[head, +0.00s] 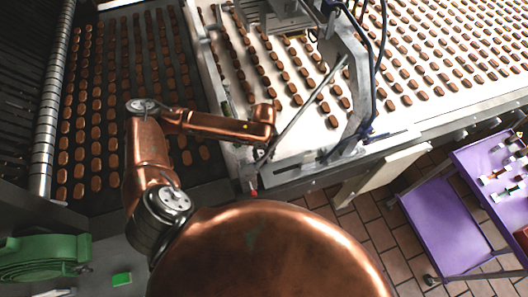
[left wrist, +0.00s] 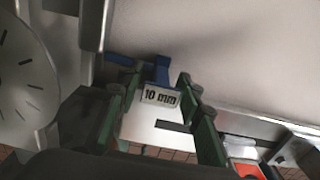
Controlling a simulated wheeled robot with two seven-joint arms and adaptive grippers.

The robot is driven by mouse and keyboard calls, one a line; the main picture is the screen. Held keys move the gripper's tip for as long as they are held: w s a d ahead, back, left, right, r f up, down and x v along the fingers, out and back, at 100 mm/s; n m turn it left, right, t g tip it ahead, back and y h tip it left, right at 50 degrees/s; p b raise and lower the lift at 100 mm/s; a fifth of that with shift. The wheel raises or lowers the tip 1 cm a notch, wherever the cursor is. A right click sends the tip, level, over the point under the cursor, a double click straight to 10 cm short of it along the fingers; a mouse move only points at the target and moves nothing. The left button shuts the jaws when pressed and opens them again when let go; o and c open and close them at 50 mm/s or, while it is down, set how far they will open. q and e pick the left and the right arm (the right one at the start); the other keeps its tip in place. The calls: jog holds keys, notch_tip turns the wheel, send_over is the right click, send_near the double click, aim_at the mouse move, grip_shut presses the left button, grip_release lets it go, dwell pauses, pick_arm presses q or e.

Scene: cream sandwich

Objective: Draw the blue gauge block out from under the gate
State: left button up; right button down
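The blue gauge block (left wrist: 160,70) shows in the left wrist view, with a pale face marked "10 mm" towards the camera. My left gripper (left wrist: 156,80) has its two green fingers on either side of the marked face. A gap shows at its left, and the right finger is close to it; I cannot tell if it touches. In the head view my left gripper (head: 260,157) is at the near edge of the conveyor, small and dark, and the block cannot be made out there. The metal gate (head: 345,85) stands over the pale belt. My right gripper is not in view.
Rows of brown biscuits cover the pale belt (head: 300,60) and the dark belt (head: 140,85). A purple cart (head: 445,225) stands at right. A round dial (left wrist: 25,75) is at left in the wrist view. A slanting metal rod (head: 305,108) passes beside my gripper.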

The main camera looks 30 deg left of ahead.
pick_arm(q)
jog(key=shift+c, duration=0.6)
grip_shut()
jog(key=shift+d, duration=0.1)
jog(key=shift+w+d+p, duration=0.3)
jog(key=shift+w+d, duration=0.4)
jog(key=shift+w, duration=0.25)
jog(key=shift+w+d+p, duration=0.3)
jog(key=shift+w+d, duration=1.2)
jog(key=shift+w, duration=0.25)
jog(key=shift+r, duration=0.1)
notch_tip(320, 180, up, 7)
jog(key=w+d+p, duration=0.1)
jog(key=p, duration=0.6)
jog(key=shift+w+d, duration=0.15)
jog(key=shift+w, duration=0.1)
